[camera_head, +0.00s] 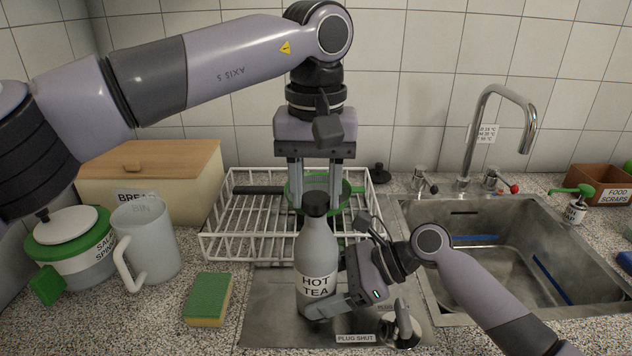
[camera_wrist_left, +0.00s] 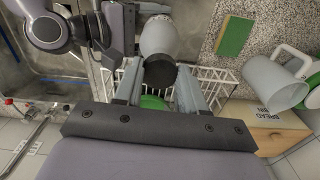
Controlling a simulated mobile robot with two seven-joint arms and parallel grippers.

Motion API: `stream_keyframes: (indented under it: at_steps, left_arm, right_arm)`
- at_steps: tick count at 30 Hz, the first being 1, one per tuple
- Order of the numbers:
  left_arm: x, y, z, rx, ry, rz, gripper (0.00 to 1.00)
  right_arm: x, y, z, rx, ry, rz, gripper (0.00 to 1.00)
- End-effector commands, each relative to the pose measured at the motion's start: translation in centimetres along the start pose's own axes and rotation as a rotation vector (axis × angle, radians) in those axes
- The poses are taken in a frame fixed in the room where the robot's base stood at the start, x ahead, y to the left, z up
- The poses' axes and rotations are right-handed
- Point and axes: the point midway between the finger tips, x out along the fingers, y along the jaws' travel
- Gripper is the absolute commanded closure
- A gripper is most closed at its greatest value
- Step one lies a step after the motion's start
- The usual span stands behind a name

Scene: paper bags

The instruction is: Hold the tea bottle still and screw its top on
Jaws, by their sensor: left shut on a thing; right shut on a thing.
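The tea bottle (camera_head: 316,255), grey with a HOT TEA label, stands upright on the grey draining surface in the head view. Its black top (camera_head: 315,203) sits on the neck; I cannot tell how tightly. My left gripper (camera_head: 314,208) points down from above, shut on the top with a finger at each side. In the left wrist view the black top (camera_wrist_left: 160,73) shows between the fingertips, with the bottle (camera_wrist_left: 158,38) beyond. My right gripper (camera_head: 322,306) comes from the right, low down, shut on the bottle's lower body; its far finger is partly hidden.
A white wire rack (camera_head: 225,243) holding a green round thing stands behind the bottle. The sink (camera_head: 530,260) and tap (camera_head: 530,130) are at right.

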Motion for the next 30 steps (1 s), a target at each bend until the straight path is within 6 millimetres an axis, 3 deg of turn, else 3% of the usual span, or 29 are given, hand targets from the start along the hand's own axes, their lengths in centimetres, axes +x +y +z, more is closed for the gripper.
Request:
stream_keyframes:
  at_steps: [25,26,27,28,30]
  left_arm:
    - [1.9,0.0,0.0,-0.001,-0.001,0.000,0.88]
    - [1.9,0.0,0.0,-0.001,0.000,0.000,0.54]
    - [1.9,0.0,0.0,-0.001,0.000,0.000,0.41]
    - [1.9,0.0,0.0,-0.001,0.000,0.000,0.31]
    - [1.9,0.0,0.0,-0.001,0.000,0.000,0.30]
  right_arm:
    - [0.0,0.0,0.2,-0.002,-0.003,-0.001,0.73]
    - [0.0,0.0,0.2,-0.002,-0.003,-0.001,0.73]
    - [0.0,0.0,0.2,-0.002,-0.003,-0.001,0.73]
    - [0.0,0.0,0.2,-0.002,-0.003,-0.001,0.73]
    - [0.0,0.0,0.2,-0.002,-0.003,-0.001,0.73]
